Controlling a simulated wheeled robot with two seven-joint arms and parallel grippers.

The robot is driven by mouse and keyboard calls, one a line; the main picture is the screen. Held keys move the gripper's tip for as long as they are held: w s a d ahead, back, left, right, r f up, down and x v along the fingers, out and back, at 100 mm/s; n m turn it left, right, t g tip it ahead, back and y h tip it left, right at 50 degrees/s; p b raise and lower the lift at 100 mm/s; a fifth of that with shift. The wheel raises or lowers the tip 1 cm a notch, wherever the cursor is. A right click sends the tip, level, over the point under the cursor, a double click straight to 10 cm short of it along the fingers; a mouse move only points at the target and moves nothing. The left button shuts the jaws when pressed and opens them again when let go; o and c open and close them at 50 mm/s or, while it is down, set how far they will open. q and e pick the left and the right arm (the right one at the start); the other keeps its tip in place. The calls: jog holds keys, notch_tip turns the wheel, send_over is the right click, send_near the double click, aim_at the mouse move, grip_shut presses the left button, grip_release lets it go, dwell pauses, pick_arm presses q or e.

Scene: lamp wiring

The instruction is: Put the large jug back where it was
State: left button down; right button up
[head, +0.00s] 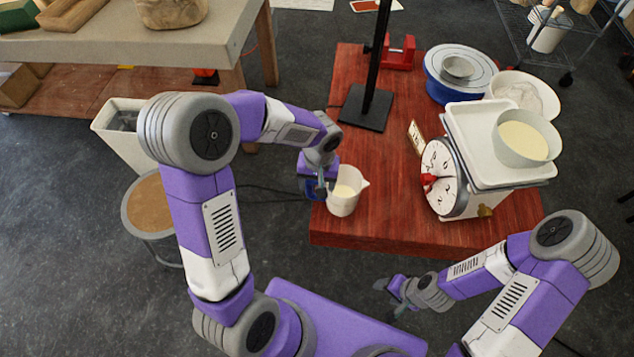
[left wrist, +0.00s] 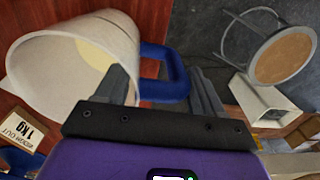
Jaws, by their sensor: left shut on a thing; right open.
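A white jug (head: 343,203) with pale contents and a spout on its right is at the left edge of the red table (head: 385,215). In the left wrist view the jug (left wrist: 72,62) appears large, with its blue handle (left wrist: 172,75) between the two fingers. My left gripper (head: 321,188) is shut on this handle. I cannot tell whether the jug's base touches the table. My right gripper (head: 384,287) is open and empty, low in front of the table.
A dial scale (head: 442,180) carries a white tray and a bowl (head: 524,139). A card (head: 416,137) stands beside it. A black post (head: 376,75), a red object (head: 399,53), a blue container (head: 444,88) and another bowl (head: 537,88) stand behind. A stool (head: 148,206) is left.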

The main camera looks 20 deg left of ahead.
pick_arm(q)
jog(key=shift+f, duration=0.1)
jog(key=shift+c, duration=0.6)
grip_release()
notch_tip(320, 180, up, 12)
jog(key=p, duration=0.2)
jog(key=shift+d, duration=0.25)
jog(key=shift+s, duration=0.1)
